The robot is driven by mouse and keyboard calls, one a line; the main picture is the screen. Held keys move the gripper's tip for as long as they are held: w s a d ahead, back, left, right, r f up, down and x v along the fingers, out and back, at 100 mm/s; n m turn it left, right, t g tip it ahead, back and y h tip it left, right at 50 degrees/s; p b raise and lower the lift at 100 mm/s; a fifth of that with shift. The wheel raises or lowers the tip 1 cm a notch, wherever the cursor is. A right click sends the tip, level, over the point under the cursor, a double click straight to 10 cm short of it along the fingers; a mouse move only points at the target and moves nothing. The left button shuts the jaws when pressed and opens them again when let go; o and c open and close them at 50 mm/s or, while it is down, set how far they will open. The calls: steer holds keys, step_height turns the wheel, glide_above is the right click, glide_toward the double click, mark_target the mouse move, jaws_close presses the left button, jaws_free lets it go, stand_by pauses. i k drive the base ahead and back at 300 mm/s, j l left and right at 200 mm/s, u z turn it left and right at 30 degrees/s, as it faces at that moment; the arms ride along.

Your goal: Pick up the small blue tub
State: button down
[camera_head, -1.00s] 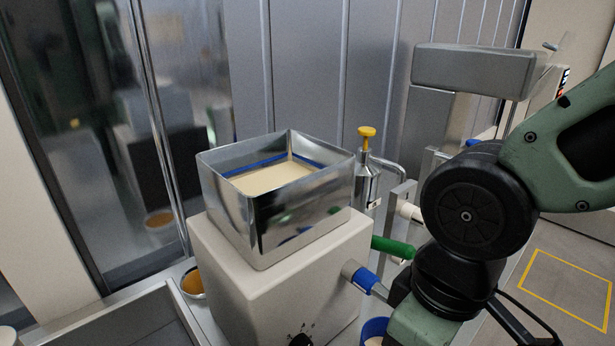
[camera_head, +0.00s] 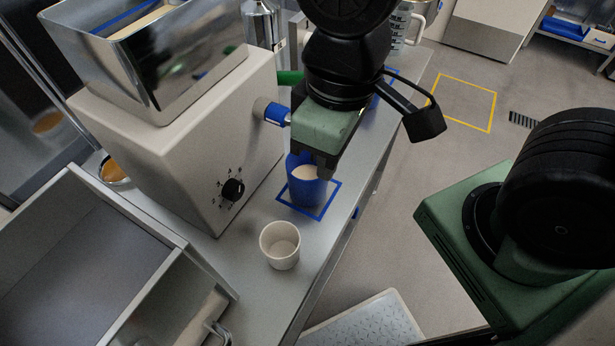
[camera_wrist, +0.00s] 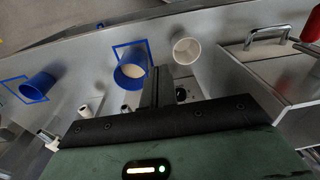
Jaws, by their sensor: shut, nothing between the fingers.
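A small blue tub (camera_head: 305,192) with pale contents stands upright on the steel counter, inside a blue square outline. It also shows in the wrist view (camera_wrist: 128,80), just left of my finger. My gripper (camera_head: 327,172) is shut and empty. In the head view its fingers overlap the tub's upper right side; I cannot tell whether they touch it. Another blue tub (camera_wrist: 38,86) stands in its own outline at the left of the wrist view; it is mostly hidden behind my arm in the head view.
A white cup (camera_head: 280,246) stands on the counter near the blue tub. A cream machine (camera_head: 170,150) with a steel hopper (camera_head: 175,70) stands left of it. A grey open bin (camera_head: 90,250) is at lower left. Floor lies beyond the counter's right edge.

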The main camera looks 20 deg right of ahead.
mark_target(306, 190)
steer(key=k+j+z, duration=0.2)
steer(key=j, duration=0.2)
steer(key=k+j+z, duration=0.2)
steer(key=j, duration=0.15)
steer(key=k+j+z, duration=0.2)
steer(key=j, duration=0.15)
